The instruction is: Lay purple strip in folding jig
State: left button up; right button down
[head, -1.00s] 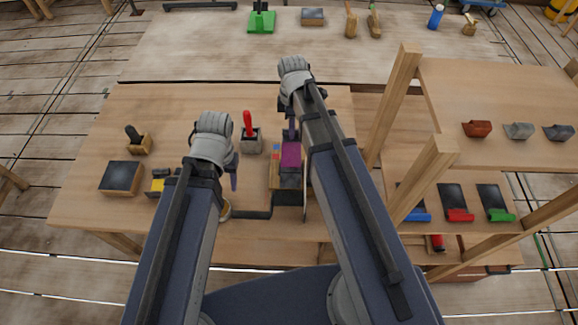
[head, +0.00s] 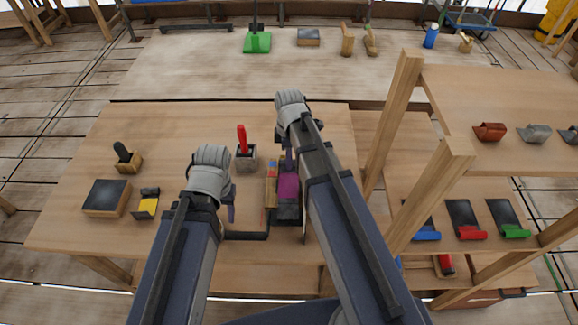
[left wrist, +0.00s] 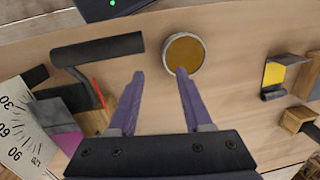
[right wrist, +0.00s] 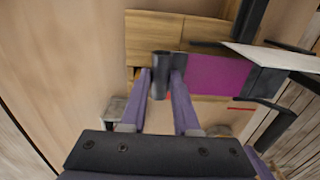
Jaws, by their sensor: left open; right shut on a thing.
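The purple strip (head: 288,187) has a purple middle and dark ends. It shows over the folding jig (head: 271,193) in the head view. My right gripper (head: 289,152) is shut on the strip's far, dark curled end; the right wrist view shows that end between the fingertips (right wrist: 161,80) and the purple part (right wrist: 217,77) beside it. I cannot tell whether the strip touches the jig bed. The jig's white angle plate (left wrist: 20,125) and dark bar (left wrist: 97,48) show in the left wrist view. My left gripper (head: 231,203) is open and empty, left of the jig.
A round tin (left wrist: 184,53) sits near the left fingertips. A red-handled tool in a holder (head: 246,155) stands behind. A yellow piece (head: 147,205) and dark-topped block (head: 107,197) lie left. A wooden shelf (head: 440,155) stands close on the right.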

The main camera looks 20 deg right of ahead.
pick_arm(q)
jog(key=shift+f+b, duration=0.85)
jog(key=shift+f, duration=0.45)
pick_arm(e)
jog(key=shift+f, duration=1.3)
pick_arm(q)
jog(key=shift+f, duration=0.2)
pick_arm(e)
jog(key=shift+f, duration=0.2)
pick_arm(q)
jog(key=shift+r, duration=0.1)
pick_arm(e)
jog(key=c, duration=0.7)
grip_release()
jog(key=shift+o, duration=0.2)
pick_arm(q)
jog(key=shift+r, duration=0.15)
pick_arm(e)
jog(key=shift+r, duration=0.2)
notch_tip(320, 180, up, 12)
jog(key=p, duration=1.2)
pick_arm(q)
notch_tip(320, 180, up, 12)
pick_arm(e)
jog(key=s+a+m+h, duration=0.1)
jog(key=s+a+m, duration=0.9)
jog(key=s, duration=0.4)
jog(key=shift+s+a+m, duration=0.2)
jog(key=shift+a+m, duration=0.05)
jog(key=shift+m, duration=0.25)
